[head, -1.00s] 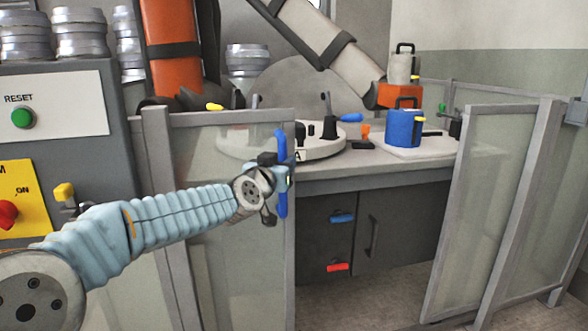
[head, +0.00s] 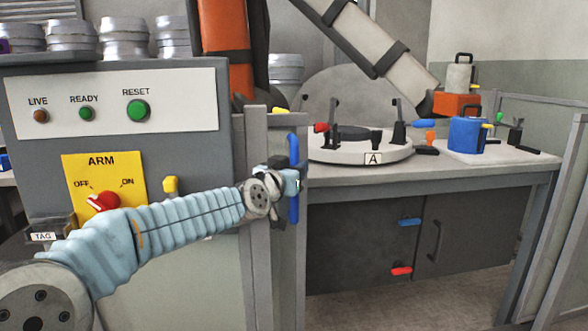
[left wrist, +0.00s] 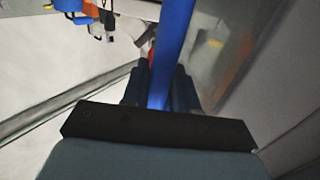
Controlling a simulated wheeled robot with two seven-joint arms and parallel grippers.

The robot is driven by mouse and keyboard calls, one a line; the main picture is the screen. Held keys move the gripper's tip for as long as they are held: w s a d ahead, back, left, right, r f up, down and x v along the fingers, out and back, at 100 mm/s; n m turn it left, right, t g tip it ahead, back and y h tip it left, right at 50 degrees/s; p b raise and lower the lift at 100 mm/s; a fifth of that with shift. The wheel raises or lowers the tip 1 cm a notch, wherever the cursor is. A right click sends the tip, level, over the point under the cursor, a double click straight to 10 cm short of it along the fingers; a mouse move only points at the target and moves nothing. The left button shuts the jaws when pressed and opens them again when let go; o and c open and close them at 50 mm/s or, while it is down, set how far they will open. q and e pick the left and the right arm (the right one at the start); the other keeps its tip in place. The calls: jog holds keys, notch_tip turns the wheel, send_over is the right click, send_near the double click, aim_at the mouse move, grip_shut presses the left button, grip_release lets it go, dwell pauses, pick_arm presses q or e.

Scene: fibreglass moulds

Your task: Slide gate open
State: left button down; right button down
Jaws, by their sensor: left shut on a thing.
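The gate (head: 287,262) is a translucent panel in a grey frame, in the middle of the head view. Its upright blue handle (head: 294,207) is near its right edge. My left gripper (head: 290,184) is shut on the blue handle. In the left wrist view the blue bar (left wrist: 176,45) runs up from between the dark fingers (left wrist: 159,88). The opening right of the gate is wide, with the workbench visible beyond it. My right gripper is not in view.
A grey control cabinet (head: 190,150) with buttons and a red switch (head: 103,201) stands left of the gate. The workbench (head: 440,176) carries a round white fixture (head: 350,150) and a blue container (head: 466,135). Another fence panel (head: 568,215) stands at the right.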

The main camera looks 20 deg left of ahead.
pick_arm(q)
jog(key=c, duration=1)
grip_release()
jog(key=shift+s, duration=0.1)
jog(key=s, duration=1.3)
jog(key=shift+s+b, duration=0.3)
jog(key=shift+b, duration=0.05)
